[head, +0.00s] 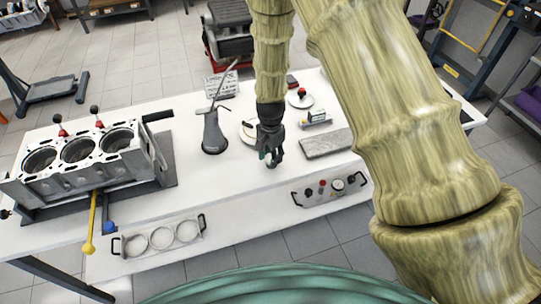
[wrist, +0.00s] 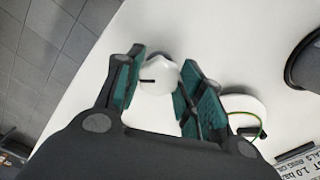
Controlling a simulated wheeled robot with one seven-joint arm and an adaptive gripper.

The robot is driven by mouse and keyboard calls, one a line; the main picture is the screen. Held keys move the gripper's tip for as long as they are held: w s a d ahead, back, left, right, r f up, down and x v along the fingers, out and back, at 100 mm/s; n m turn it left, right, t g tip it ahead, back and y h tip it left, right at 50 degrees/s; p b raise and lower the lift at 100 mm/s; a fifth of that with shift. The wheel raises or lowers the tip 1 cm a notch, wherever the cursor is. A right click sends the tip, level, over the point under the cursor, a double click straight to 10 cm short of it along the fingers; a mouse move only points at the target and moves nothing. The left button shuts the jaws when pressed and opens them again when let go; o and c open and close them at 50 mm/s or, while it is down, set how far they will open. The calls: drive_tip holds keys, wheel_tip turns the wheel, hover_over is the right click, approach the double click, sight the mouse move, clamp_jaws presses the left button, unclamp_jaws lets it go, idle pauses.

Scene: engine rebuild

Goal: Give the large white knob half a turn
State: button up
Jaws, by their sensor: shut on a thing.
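The large white knob (wrist: 160,77) shows in the wrist view between the two green-padded fingers of my gripper (wrist: 158,92). It is rounded, and a short black mark on it points to the left. My gripper is shut on the knob, though a narrow gap seems to show beside the right finger from this angle. In the head view my gripper (head: 271,157) points down at the white bench top, and the knob is hidden behind the fingers or cannot be made out.
A white disc with a green-yellow wire (wrist: 243,110) lies close to the right finger. On the bench (head: 225,197) are an engine block (head: 85,155) at left, a dark grey stand (head: 214,133) and a grey slab (head: 326,143). A panel with small knobs (head: 330,188) is at the front edge.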

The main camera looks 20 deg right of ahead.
drive_tip(key=n, duration=0.3)
drive_tip(key=shift+n, duration=0.4)
drive_tip(key=n, duration=0.3)
drive_tip(key=shift+s+d+n+b, duration=0.1)
drive_tip(key=shift+n+b, duration=0.2)
drive_tip(key=n, duration=0.6)
drive_tip(key=shift+d, duration=0.1)
drive_tip(key=n, duration=0.7)
drive_tip(key=shift+d+n, duration=0.15)
drive_tip(key=shift+n, duration=0.15)
drive_tip(key=n+p, duration=0.1)
drive_tip(key=n, duration=0.5)
drive_tip(key=shift+d, duration=0.1)
drive_tip(key=shift+n, duration=0.3)
drive_tip(key=o, duration=1)
